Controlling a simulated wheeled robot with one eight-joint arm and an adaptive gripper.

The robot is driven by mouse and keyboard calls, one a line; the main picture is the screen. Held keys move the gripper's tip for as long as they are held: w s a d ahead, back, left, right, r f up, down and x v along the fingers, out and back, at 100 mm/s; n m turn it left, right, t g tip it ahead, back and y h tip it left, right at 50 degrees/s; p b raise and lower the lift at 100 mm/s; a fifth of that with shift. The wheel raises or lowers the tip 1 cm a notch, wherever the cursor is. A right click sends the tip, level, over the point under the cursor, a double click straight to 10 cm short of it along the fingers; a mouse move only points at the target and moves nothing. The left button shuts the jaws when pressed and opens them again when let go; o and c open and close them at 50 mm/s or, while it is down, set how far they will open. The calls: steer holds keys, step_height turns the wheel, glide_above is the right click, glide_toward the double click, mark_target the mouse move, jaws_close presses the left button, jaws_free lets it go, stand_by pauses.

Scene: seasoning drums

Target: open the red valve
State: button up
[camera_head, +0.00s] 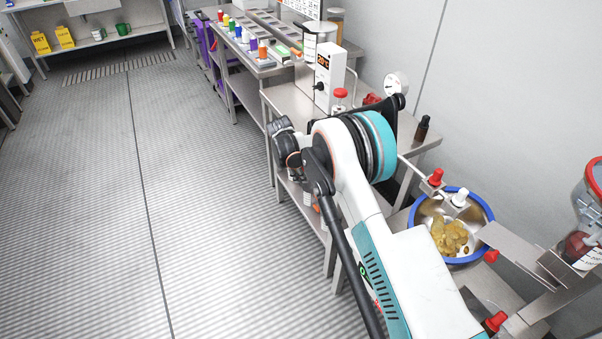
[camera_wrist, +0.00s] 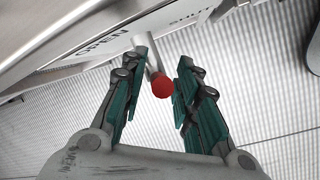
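In the wrist view, a short pale lever with a round red end (camera_wrist: 162,87) sticks out from a metal panel. The panel bears the words OPEN and SHUT, with OPEN nearer the lever. My gripper (camera_wrist: 163,57) is open, with one teal-padded finger on each side of the lever. The red end lies between the fingers, closer to the right one; I cannot tell whether either finger touches it. In the head view my arm covers this spot, and I cannot make out the fingers or the lever there.
A metal bench (camera_head: 288,100) along the wall carries a control box (camera_head: 329,76), a gauge (camera_head: 396,85) and a dark bottle (camera_head: 422,128). A blue-rimmed bowl (camera_head: 487,212) of yellowish pieces stands right of my arm. The striped floor (camera_head: 110,190) at left is clear.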

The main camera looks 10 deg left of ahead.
stand_by(0.3)
steer(key=v, duration=1.2)
